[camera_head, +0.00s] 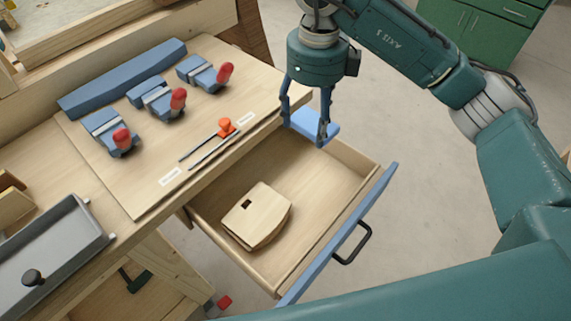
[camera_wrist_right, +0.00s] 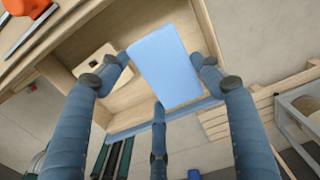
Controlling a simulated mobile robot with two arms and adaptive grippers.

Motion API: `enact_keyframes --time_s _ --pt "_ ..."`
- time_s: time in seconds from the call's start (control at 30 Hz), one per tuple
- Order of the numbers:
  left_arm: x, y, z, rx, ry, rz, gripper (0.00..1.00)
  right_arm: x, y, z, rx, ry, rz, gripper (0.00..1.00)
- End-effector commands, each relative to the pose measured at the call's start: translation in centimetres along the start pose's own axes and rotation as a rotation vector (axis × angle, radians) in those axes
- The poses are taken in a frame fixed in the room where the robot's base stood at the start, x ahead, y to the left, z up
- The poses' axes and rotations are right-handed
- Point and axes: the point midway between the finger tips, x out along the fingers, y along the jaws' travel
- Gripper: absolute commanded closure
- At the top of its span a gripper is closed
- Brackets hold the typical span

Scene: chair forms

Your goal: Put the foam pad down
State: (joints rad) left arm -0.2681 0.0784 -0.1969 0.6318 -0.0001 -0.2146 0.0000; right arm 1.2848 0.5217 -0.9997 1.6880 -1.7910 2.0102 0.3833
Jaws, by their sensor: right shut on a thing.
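The foam pad (camera_head: 329,125) is a light blue flat block. My right gripper (camera_head: 305,122) is shut on the foam pad and holds it over the back right part of the open drawer, near the edge of the bench top. In the right wrist view the pad (camera_wrist_right: 167,66) lies between the fingers of the gripper (camera_wrist_right: 160,85), with the drawer behind it. I cannot tell how high the pad is above the drawer floor. My left gripper is not in view.
The open drawer (camera_head: 310,181) has a blue front with a black handle (camera_head: 354,246). Pale wooden chair forms (camera_head: 257,214) lie in it at the left; its right part is bare. Blue clamps with red handles (camera_head: 160,101) and an orange-handled tool (camera_head: 227,127) are on the bench.

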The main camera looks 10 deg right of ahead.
Motion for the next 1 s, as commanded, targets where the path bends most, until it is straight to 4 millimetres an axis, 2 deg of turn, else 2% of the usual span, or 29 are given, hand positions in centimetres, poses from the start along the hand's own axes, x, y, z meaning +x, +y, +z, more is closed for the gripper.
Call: enact_keyframes --time_s 0.03,0.2,0.3,0.37,0.5,0.6,0.67,0.77,1.0 --pt "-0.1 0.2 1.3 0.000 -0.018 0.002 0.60 1.5 0.2 -0.2 -0.002 0.007 0.007 0.46" --pt "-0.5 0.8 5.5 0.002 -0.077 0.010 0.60 6.2 0.3 -0.1 0.000 0.006 0.008 0.46" --pt "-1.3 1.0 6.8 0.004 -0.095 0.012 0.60 8.5 0.1 -0.2 0.001 0.007 0.005 0.46" --pt "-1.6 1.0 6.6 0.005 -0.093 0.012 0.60 10.0 0.1 -0.2 0.000 0.006 0.004 0.46" --pt "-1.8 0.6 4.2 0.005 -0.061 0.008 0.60 12.5 0.1 -0.2 0.000 0.005 0.002 0.46" --pt "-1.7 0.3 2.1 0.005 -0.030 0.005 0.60 13.4 0.0 -0.1 0.000 0.002 0.000 0.46" --pt "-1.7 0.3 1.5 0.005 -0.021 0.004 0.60 13.7 0.0 -0.1 0.000 0.002 0.001 0.46" --pt "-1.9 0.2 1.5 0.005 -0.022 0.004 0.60 14.6 0.1 -0.1 0.000 0.003 0.001 0.46" --pt "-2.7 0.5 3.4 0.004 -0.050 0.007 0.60 17.8 0.0 -0.1 0.001 0.003 0.001 0.46"
